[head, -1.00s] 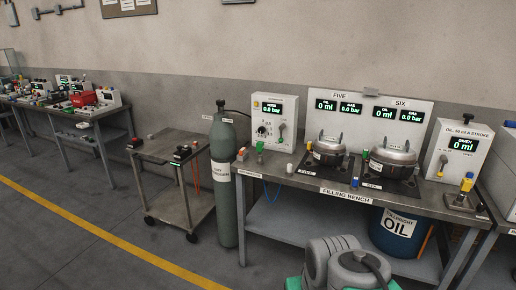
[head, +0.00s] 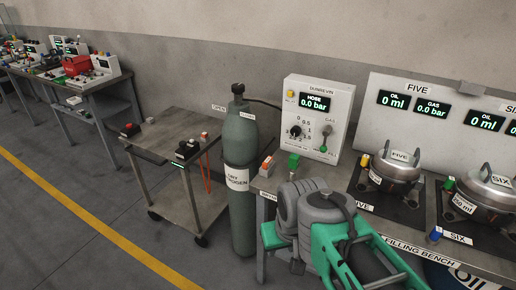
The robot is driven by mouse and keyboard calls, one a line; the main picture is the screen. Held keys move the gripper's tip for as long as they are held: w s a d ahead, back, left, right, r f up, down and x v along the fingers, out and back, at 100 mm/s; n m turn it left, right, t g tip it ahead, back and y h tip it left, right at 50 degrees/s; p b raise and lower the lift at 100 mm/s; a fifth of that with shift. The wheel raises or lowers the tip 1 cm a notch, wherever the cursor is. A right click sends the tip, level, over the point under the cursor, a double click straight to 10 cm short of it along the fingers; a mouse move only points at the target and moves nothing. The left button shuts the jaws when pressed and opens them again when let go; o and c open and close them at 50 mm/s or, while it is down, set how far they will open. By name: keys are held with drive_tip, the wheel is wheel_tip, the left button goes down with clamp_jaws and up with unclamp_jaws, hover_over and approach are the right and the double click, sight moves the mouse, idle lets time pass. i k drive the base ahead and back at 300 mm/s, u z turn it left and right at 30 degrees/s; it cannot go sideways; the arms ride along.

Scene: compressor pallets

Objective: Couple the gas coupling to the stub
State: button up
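A green fitting (head: 293,163) stands upright at the left end of the filling bench, in front of the gauge box; it looks like the gas coupling, though I cannot read a label on it. Compressor FIVE (head: 395,172) sits on a dark plate on the bench, with a small yellow-tipped fitting (head: 365,160) at its left. Compressor SIX (head: 487,197) is cut by the right edge, with a green-tipped fitting (head: 449,184) at its left. I cannot tell which fitting is the stub. My grey and green arm shows low in the middle; my gripper is not visible.
A grey-green nitrogen cylinder (head: 241,150) stands left of the bench. A steel cart (head: 172,150) is farther left. My arm hides part of the bench's front edge. Floor at left is clear.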

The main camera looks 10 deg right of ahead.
sight(295, 161)
drive_tip(key=u, duration=0.6)
drive_tip(key=i, duration=1.3)
drive_tip(key=u, duration=0.6)
